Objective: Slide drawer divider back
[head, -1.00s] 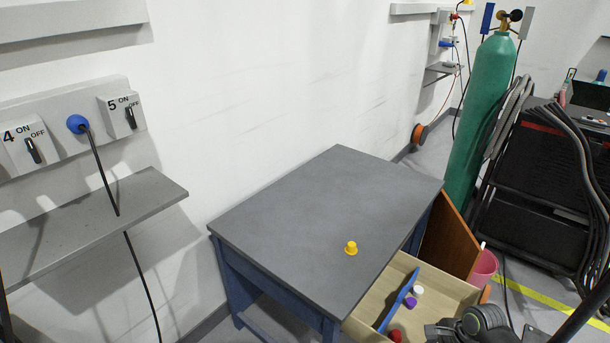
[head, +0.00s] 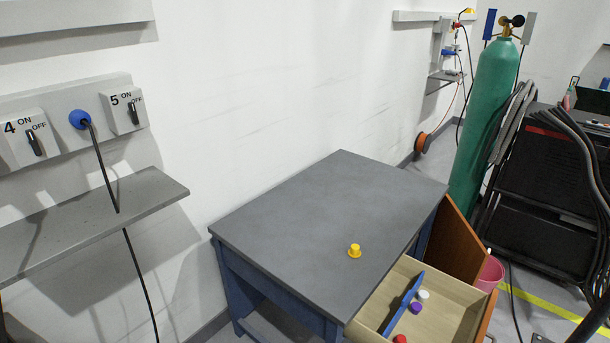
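The open drawer (head: 455,296) sticks out from the right side of the grey-topped table (head: 330,212). The blue divider (head: 402,303) stands across the inside of the drawer, running slantwise in the picture. A white cap (head: 423,295), a purple cap (head: 416,308) and a red cap (head: 400,339) are in the drawer to the right of the divider. The red one is cut by the lower picture edge. Neither of my grippers shows in the head view.
A yellow knob-like piece (head: 354,251) sits on the tabletop, which is otherwise clear. An open brown door (head: 456,243) and a pink bucket (head: 491,273) are behind the drawer. A green gas cylinder (head: 487,130) and a black cart (head: 545,195) stand at the right.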

